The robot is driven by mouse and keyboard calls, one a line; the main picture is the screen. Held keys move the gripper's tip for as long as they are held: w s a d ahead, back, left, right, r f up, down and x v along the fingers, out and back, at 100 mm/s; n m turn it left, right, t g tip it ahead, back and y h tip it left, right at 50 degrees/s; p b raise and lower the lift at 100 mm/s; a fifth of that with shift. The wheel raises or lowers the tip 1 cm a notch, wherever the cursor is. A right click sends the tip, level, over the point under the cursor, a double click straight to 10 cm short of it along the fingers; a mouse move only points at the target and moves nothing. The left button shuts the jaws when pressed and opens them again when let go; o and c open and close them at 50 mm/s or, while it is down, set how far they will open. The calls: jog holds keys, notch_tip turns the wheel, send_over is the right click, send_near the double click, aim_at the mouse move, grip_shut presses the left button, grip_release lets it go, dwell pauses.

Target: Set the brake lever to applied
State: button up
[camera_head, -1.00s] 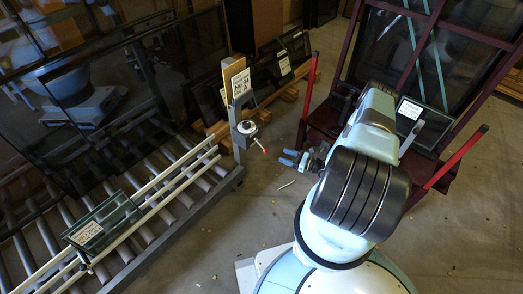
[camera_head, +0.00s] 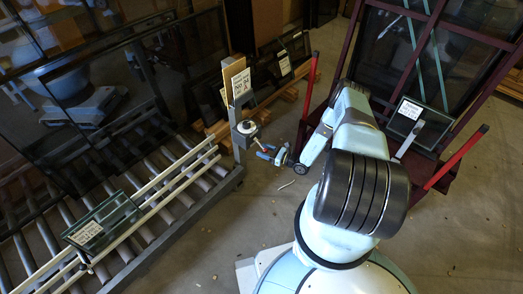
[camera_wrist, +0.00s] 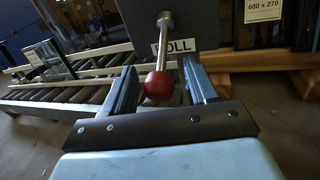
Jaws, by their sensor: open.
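The brake lever in the wrist view is a metal rod with a red ball knob (camera_wrist: 159,85) at its near end. The rod runs up to a dark grey plate with a label (camera_wrist: 182,47) reading "ROLL", partly covered by the rod. My gripper (camera_wrist: 160,76) is open, one finger on each side of the knob, with gaps beside it. In the head view my gripper (camera_head: 264,149) is at the lever's unit (camera_head: 247,128) on the grey post. The knob is mostly hidden there by the fingers.
A roller conveyor (camera_head: 120,215) with pale rails and a small glass pane (camera_head: 102,222) lies left of the post. A dark red rack with glass (camera_head: 440,60) and red handles (camera_head: 455,160) stands right. Bare floor (camera_head: 215,245) lies in front.

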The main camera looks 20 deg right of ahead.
jog(key=shift+x, duration=0.9)
grip_shut()
